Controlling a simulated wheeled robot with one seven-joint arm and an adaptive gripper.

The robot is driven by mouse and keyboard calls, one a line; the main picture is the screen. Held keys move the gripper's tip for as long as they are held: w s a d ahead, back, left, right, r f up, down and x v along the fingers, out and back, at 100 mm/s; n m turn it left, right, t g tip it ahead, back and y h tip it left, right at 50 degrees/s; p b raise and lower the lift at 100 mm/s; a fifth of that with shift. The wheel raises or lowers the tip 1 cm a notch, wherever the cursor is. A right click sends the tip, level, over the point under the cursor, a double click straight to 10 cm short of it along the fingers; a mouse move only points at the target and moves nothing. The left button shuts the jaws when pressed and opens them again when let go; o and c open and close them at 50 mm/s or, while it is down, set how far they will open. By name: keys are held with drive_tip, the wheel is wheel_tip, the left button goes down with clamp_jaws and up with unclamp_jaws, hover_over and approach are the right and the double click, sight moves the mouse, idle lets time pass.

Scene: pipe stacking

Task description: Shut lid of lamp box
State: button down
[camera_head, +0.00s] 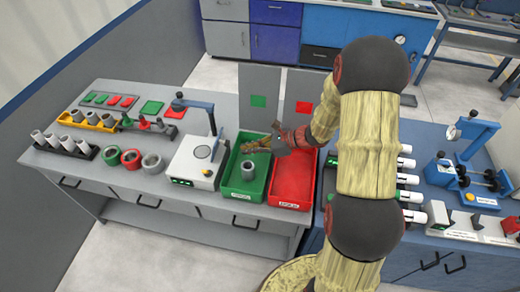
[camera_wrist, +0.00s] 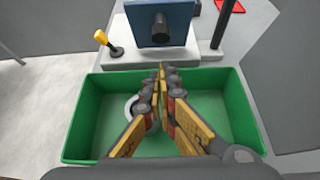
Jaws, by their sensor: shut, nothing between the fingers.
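No box plainly marked as a lamp box shows. The nearest match is a white box (camera_head: 190,168) on the grey bench, with a round grey disc on top; I cannot tell whether its lid is open. A blue arm on a dark post (camera_head: 212,122) stands beside it. My gripper (camera_head: 247,148) is above the green bin (camera_head: 238,188), to the right of the white box and apart from it. In the wrist view my gripper (camera_wrist: 161,72) has its fingers together and empty. Beyond the bin, a blue part (camera_wrist: 182,22) with a dark knob stands on a white base.
A grey pipe (camera_head: 248,171) stands in the green bin; my fingers partly hide it in the wrist view. A red bin (camera_head: 291,190) adjoins on the right. Grey and red rings (camera_head: 131,159) and pipe racks lie left. Upright grey panels (camera_head: 259,82) stand behind the bins.

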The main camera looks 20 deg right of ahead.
drive_tip(key=w+a, duration=0.1)
drive_tip(key=a+r, duration=0.1)
drive_tip(key=shift+w+a+r, duration=0.1)
drive_tip(key=shift+w+a, duration=0.2)
drive_tip(key=shift+w, duration=0.1)
drive_tip(key=shift+r, duration=0.1)
drive_tip(key=shift+w+r+h+p, duration=0.15)
drive_tip(key=shift+r+h+p, duration=0.2)
drive_tip(key=shift+p, duration=0.6)
